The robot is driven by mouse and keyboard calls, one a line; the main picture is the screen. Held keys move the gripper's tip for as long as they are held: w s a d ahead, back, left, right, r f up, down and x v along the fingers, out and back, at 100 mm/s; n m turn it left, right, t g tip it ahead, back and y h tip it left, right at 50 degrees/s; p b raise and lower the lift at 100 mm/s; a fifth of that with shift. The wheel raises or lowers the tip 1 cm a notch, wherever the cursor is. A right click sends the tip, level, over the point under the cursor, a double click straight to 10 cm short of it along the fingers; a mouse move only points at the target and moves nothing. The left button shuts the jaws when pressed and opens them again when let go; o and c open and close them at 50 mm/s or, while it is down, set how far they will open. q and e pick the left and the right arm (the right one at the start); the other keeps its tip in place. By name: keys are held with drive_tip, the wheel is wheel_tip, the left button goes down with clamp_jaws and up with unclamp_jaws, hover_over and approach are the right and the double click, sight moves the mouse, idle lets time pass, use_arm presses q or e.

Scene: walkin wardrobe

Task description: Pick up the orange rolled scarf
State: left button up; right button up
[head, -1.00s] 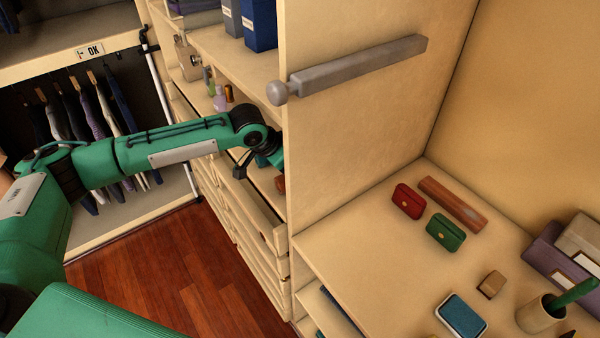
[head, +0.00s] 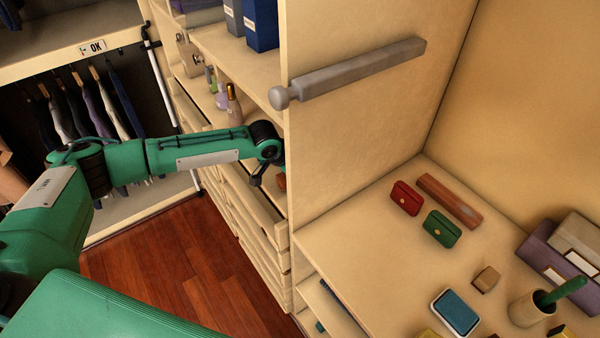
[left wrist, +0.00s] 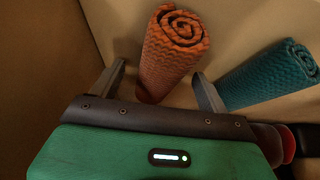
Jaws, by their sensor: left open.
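The orange rolled scarf (left wrist: 172,50) stands out in the left wrist view, its spiral end toward the top and its lower end reaching down between my fingers. My left gripper (left wrist: 160,72) is open, with one finger on each side of the scarf. I cannot tell whether either finger touches it. My right gripper is not in view.
A teal rolled scarf (left wrist: 268,75) lies just right of the right finger. Dark and red rounded items (left wrist: 280,143) sit at the lower right. The upright panel (head: 370,130) stands beside my left arm. Open drawers (head: 250,205) lie below, and small bottles (head: 233,102) stand on a shelf above.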

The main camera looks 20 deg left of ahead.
use_arm(q)
drive_tip(key=shift+f, duration=0.25)
idle(0.4)
drive_tip(key=c, duration=1.1)
drive_tip(key=shift+r, duration=0.15)
drive_tip(key=shift+c, duration=0.2)
